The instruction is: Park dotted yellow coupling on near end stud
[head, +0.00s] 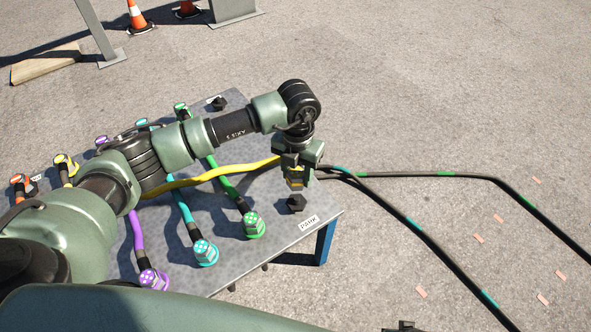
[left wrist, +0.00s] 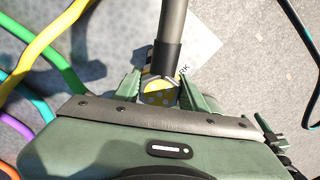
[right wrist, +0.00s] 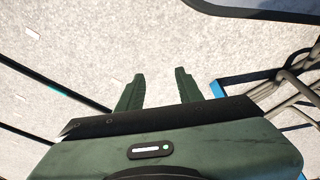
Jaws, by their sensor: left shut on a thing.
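My left gripper (head: 297,172) is shut on the dotted yellow coupling (head: 295,182), above the near end of the grey panel. In the left wrist view the coupling (left wrist: 159,94) sits between the two fingers, its dotted face showing and a black sleeve running up from it. The near end stud (head: 296,203), black and six-sided, stands bare beside the PARK label (head: 308,222), just below the coupling in the head view. The coupling appears apart from the stud. In the left wrist view the stud cannot be made out. My right gripper (right wrist: 158,88) is open and empty over bare ground.
Dotted green (head: 253,224), cyan (head: 205,252) and purple (head: 153,279) couplings stand along the panel's front edge. The yellow cable (head: 220,172) crosses the panel. A far black stud (head: 218,103) is bare. Black cables (head: 425,235) lie on the ground to the right.

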